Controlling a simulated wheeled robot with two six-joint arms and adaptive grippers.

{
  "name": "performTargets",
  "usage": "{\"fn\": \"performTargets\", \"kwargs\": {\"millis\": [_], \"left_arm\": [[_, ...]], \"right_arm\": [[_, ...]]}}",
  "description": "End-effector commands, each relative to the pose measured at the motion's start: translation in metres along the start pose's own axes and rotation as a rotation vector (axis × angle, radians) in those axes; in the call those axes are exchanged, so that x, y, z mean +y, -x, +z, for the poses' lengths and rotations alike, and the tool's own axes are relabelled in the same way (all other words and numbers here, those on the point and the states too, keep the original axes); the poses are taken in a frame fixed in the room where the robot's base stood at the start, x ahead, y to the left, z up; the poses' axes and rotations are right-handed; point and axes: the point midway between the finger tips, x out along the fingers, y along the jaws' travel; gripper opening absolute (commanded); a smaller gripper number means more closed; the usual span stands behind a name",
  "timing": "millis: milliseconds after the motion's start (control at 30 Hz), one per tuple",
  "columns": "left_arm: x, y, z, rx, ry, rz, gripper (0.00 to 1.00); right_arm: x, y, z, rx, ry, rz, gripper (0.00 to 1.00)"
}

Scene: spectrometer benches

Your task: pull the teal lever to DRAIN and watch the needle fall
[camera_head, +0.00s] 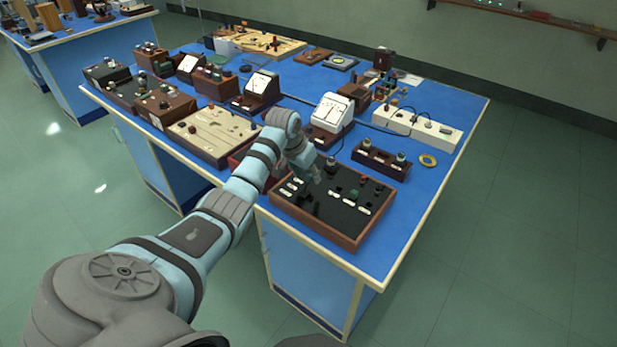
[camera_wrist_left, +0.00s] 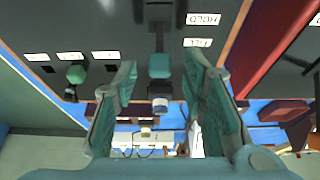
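The black control panel in a wooden frame (camera_head: 371,220) lies at the near corner of the blue bench. My left gripper (camera_head: 308,180) is low over its left part and hides what is beneath. In the left wrist view my left gripper (camera_wrist_left: 161,72) is open, with one finger on each side of the teal lever (camera_wrist_left: 159,66). Gaps show between the lever and both fingers. Upside-down HOLD (camera_wrist_left: 203,19) and FILL (camera_wrist_left: 198,43) labels sit beside the lever; I cannot read a DRAIN label. A white meter (camera_head: 334,110) stands behind the panel; its needle reading is too small to tell. My right gripper is not in view.
A green knob (camera_wrist_left: 76,74) sits beside the lever on the panel. A beige board (camera_head: 211,135) is left of my arm. Clear blue surface lies right of the panel.

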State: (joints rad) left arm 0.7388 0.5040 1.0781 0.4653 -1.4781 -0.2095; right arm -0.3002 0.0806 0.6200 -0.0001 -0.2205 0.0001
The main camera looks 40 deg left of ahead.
Motion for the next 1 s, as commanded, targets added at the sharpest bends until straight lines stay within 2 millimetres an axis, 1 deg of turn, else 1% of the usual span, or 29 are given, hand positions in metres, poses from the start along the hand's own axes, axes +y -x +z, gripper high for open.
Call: {"fn": "performTargets", "kwargs": {"millis": [33,100,333,367,400,567,600,833,1000], "left_arm": [[0.001,-0.005,0.001,-0.001,0.0,0.001,0.38],[0.001,-0.009,0.001,-0.001,-0.001,0.001,0.38],[0.001,-0.009,0.0,0.0,-0.002,0.0,0.38],[0.001,-0.009,0.0,0.0,-0.002,0.0,0.35],[0.0,-0.009,0.0,0.0,-0.002,0.0,0.29],[0.0,-0.008,0.0,0.0,-0.001,0.0,0.03],[0.0,-0.008,0.0,0.0,-0.001,0.0,0.0],[0.0,-0.007,0.001,0.007,-0.001,0.0,0.0],[0.0,-0.004,0.003,0.045,-0.002,-0.001,0.0]], "right_arm": [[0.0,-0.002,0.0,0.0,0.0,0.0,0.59],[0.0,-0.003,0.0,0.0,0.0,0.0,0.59],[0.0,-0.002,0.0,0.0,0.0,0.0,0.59],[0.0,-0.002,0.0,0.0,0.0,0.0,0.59],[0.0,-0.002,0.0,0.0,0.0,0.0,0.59],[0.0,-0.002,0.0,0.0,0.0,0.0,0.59],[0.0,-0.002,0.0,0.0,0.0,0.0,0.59],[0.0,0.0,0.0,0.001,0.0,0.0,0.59],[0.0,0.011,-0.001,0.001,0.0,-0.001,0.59]]}}
